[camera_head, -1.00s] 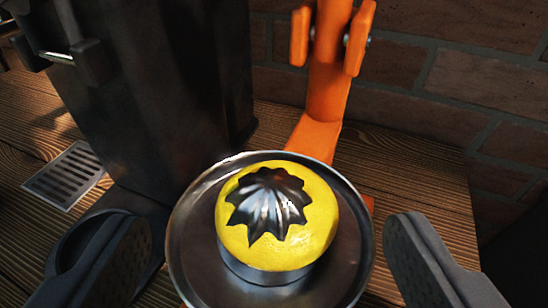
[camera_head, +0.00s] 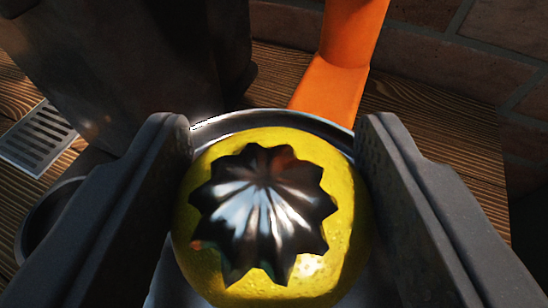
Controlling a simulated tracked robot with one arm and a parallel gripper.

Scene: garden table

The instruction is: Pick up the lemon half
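The yellow lemon half (camera_head: 345,210) sits in the middle of a round metal dish (camera_head: 300,122) with a raised rim. A dark, shiny, star-shaped metal reamer (camera_head: 265,215) shows at the top centre of the lemon half, with yellow all around it. My gripper (camera_head: 275,130) has one finger on each side of the lemon half. Both inner faces meet its left and right edges in the picture and seem to press on it. The lower part of the lemon half and the dish beneath it are mostly hidden.
An orange upright (camera_head: 335,80) rises just behind the dish. A dark block-shaped machine (camera_head: 120,70) stands at the back left, with a metal grate (camera_head: 40,138) beside it. Wooden table (camera_head: 440,125) shows at the right, before a brick wall (camera_head: 440,55).

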